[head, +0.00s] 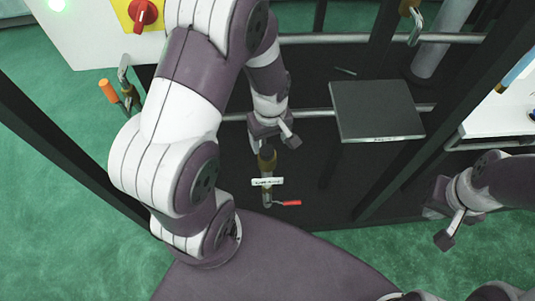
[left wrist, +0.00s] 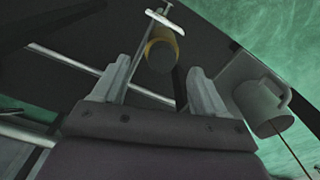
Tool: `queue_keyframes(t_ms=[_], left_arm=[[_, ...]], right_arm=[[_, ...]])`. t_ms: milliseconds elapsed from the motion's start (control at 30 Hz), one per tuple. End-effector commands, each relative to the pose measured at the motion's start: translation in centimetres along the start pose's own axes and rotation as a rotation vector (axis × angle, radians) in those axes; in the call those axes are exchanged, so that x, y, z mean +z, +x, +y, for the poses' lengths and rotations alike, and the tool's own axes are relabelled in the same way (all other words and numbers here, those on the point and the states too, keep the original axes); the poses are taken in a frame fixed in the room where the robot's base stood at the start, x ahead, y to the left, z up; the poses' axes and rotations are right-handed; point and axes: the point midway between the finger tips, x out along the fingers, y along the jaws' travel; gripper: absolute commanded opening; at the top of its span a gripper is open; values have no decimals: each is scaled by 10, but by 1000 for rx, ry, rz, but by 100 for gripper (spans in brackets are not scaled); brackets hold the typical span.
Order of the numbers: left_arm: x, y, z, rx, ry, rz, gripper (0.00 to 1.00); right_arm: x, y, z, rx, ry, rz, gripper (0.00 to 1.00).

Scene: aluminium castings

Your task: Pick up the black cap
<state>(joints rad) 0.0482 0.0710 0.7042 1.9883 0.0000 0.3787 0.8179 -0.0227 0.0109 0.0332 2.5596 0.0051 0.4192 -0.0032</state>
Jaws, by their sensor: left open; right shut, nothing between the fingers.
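My left gripper (head: 273,138) is open, pointing down over the dark floor of the frame. Just below it is a valve-like fitting with a dark brownish cylindrical top (head: 267,157), a white tag (head: 267,182) and a red lever (head: 288,203). In the left wrist view a cylinder with a yellow-brown side and dark end (left wrist: 160,55) lies beyond and between the open fingers (left wrist: 163,75), apart from them. I cannot tell for sure whether this dark end is the black cap. My right gripper (head: 442,225) is shut and empty at the right, away from the fitting.
A dark square plate (head: 378,108) stands right of the left gripper. Black posts and pale rails surround the area. An orange-handled tool (head: 108,91) hangs at the left, and a red switch (head: 142,14) sits on a yellow panel. A white surface (head: 495,120) is at the right.

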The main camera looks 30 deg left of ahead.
Motion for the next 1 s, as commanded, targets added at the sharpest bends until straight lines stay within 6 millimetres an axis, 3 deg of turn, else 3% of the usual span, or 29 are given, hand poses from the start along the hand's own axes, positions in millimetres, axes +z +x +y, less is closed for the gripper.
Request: queue_keyframes(t_ms=[300, 567, 733, 767, 1000], left_arm=[[-3, 52, -4, -1, 1, -1, 72], [-3, 55, -3, 1, 1, 1, 72], [-3, 55, -3, 0, 2, 1, 17], [-3, 55, -3, 0, 2, 1, 13], [-3, 54, -3, 1, 2, 1, 12]], right_arm=[[1, 8, 0, 0, 0, 0, 0], [1, 7, 0, 0, 0, 0, 0], [1, 7, 0, 0, 0, 0, 0], [1, 7, 0, 0, 0, 0, 0], [1, 7, 0, 0, 0, 0, 0]])
